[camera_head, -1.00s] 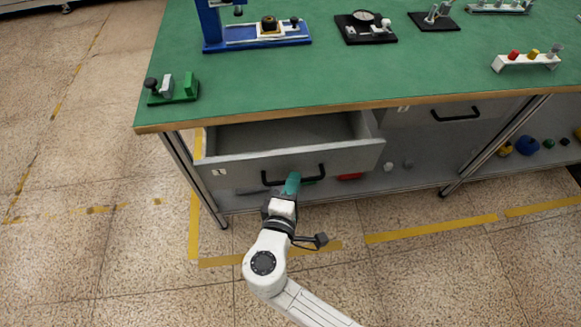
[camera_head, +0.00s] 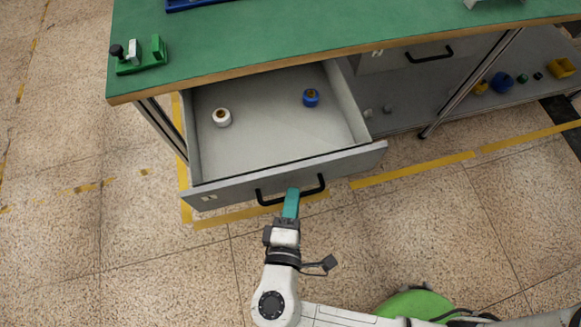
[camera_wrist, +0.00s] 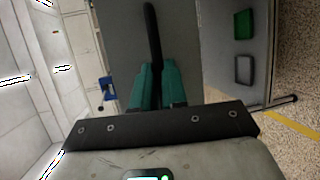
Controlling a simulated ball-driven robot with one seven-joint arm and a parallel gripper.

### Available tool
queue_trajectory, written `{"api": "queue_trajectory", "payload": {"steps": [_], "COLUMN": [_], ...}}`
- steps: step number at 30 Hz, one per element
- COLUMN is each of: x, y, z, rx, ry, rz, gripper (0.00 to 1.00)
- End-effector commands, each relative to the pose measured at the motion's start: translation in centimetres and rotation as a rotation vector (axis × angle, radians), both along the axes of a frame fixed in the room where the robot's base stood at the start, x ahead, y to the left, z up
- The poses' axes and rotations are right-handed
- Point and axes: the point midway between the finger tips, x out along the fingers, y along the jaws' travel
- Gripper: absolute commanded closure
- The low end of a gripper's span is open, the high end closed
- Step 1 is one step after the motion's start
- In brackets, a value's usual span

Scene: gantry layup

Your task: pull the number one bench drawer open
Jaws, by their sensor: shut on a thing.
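The number one bench drawer (camera_head: 235,190) is a grey drawer at the left end of the bench, and it stands well out from under the top. Its black bar handle (camera_head: 268,199) is on the front panel. In the wrist view, the fingers (camera_wrist: 155,84) close around the dark handle bar (camera_wrist: 152,35). Inside the drawer lie a white spool-like item (camera_head: 222,117) and a blue one (camera_head: 311,98).
The green bench top (camera_head: 250,32) overhangs the drawer, with a green fixture (camera_head: 138,55) at its left corner. A second closed drawer (camera_head: 395,57) is to the right. A lower shelf (camera_head: 470,95) holds small coloured items. The floor in front is clear.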

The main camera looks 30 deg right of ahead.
Motion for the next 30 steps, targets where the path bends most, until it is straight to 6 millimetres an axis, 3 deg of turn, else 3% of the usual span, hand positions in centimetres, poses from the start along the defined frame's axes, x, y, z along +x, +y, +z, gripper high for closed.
{"api": "queue_trajectory", "payload": {"steps": [8, 9, 16, 25, 30], "x": [0.0, 0.0, 0.0, -0.2, -1.9], "y": [0.0, 0.0, 0.0, 0.3, 1.7], "z": [-0.1, -0.1, 0.0, 0.1, 0.4], "rx": [0.000, 0.000, 0.000, 0.000, 0.000], "ry": [0.001, 0.001, 0.000, 0.000, 0.001], "rz": [0.001, 0.001, 0.000, 0.000, 0.003], "gripper": [1.00, 0.84, 0.63, 0.63, 0.63]}}
